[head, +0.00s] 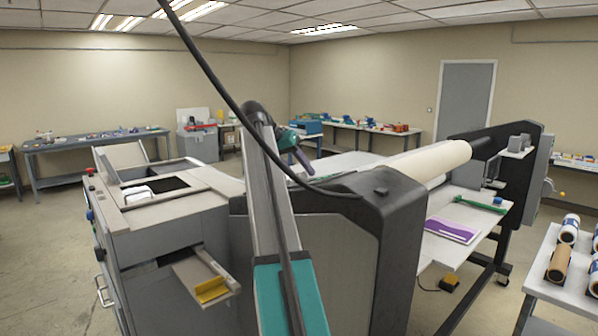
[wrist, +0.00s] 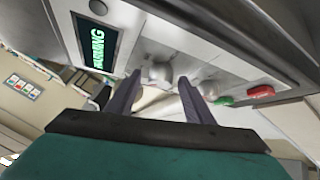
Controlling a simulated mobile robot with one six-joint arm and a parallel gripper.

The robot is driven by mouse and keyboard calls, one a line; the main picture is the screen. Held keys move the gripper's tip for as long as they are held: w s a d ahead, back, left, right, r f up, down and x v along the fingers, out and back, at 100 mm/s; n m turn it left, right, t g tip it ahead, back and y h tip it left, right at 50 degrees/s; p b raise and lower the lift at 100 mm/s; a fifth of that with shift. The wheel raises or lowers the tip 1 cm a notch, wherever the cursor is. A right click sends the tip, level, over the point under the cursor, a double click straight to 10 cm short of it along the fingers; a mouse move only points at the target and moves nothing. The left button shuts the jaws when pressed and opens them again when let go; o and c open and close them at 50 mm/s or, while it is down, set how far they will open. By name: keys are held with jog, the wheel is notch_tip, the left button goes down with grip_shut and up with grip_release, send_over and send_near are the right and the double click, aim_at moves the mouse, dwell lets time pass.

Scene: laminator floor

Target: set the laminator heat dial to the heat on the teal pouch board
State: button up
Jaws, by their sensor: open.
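My gripper (wrist: 159,80) is open in the wrist view, its two dark fingers pointing at a light panel. A round silvery knob (wrist: 160,71) shows between the fingertips; I cannot tell whether they touch it. A second silvery knob (wrist: 208,88) is just right of the right finger. Which of them is the heat dial, and any scale marks, cannot be made out. In the head view my gripper (head: 303,161) is small, beyond the dark end housing of the laminator (head: 395,195). I cannot pick out a teal pouch board in either view.
A dark display (wrist: 95,42) with green letters, a red button (wrist: 261,92) and a green button (wrist: 224,101) are on or near the panel. A purple sheet (head: 452,230) lies on the laminator's table. Floor at left is clear.

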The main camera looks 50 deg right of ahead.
jog(key=shift+r, duration=0.1)
jog(key=p+v, duration=0.4)
jog(key=v, duration=0.8)
jog(key=shift+p, duration=0.4)
jog(key=shift+w, duration=0.1)
